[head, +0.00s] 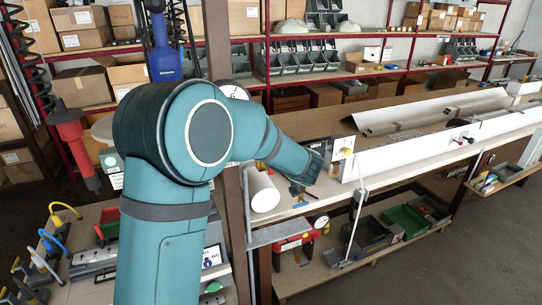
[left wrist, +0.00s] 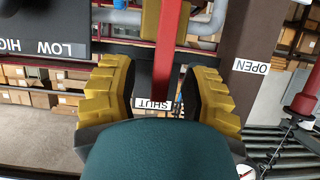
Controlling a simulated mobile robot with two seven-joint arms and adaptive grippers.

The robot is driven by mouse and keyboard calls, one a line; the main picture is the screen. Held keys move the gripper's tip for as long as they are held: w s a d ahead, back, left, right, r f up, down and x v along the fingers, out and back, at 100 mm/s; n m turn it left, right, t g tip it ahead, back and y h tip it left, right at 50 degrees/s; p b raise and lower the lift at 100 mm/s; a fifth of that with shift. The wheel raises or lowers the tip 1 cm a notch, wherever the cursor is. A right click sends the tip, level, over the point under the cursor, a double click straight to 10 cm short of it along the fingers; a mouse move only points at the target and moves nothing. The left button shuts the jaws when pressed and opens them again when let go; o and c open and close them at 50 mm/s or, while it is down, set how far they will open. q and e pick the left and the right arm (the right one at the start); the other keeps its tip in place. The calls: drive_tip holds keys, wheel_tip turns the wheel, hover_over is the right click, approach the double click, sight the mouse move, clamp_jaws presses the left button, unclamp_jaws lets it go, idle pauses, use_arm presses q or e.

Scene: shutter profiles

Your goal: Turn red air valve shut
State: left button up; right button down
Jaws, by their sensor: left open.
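In the left wrist view, a red bar (left wrist: 170,40), which looks like the valve handle, runs down from the top edge between the yellow fingers of my left gripper (left wrist: 160,88). The fingers are open, one on each side of the bar, with gaps visible. I cannot tell how deep the bar sits between them. An upside-down SHUT label (left wrist: 152,105) shows near the bar's lower end. An OPEN label (left wrist: 250,66) is on a brown post to the right. In the head view my teal left arm reaches right, and its fingers and the valve cannot be made out. My right gripper is not in view.
A dark LOW/HIGH sign (left wrist: 62,47) is at the left of the wrist view. A grey pipe (left wrist: 130,16) crosses the top. In the head view, a white roll (head: 263,191) and a long white profile (head: 430,147) lie on the bench beside my arm.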

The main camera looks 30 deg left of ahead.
use_arm(q)
drive_tip(key=v, duration=1.1)
drive_tip(key=shift+s+d+r, duration=0.2)
drive_tip(key=shift+r, duration=0.05)
drive_tip(key=w+d+f+m+t+h+b, duration=0.1)
drive_tip(key=d+f+m+h+b, duration=0.25)
drive_tip(key=f, duration=1.05)
drive_tip(key=d+f+m+h+b, duration=0.3)
drive_tip(key=f+h, duration=0.1)
drive_tip(key=f, duration=1)
drive_tip(key=s+d+f+m+g+h+b, duration=0.1)
drive_tip(key=s+d+f+g+h+b, duration=0.1)
drive_tip(key=s+f, duration=0.8)
drive_tip(key=s+d+f+m+g+h+b, duration=0.1)
drive_tip(key=s+d+f+g+h+b, duration=0.2)
drive_tip(key=s+f, duration=0.8)
drive_tip(key=d+f+g+h, duration=0.2)
drive_tip(key=d, duration=0.2)
drive_tip(key=shift+d, duration=0.25)
drive_tip(key=shift+f, duration=0.1)
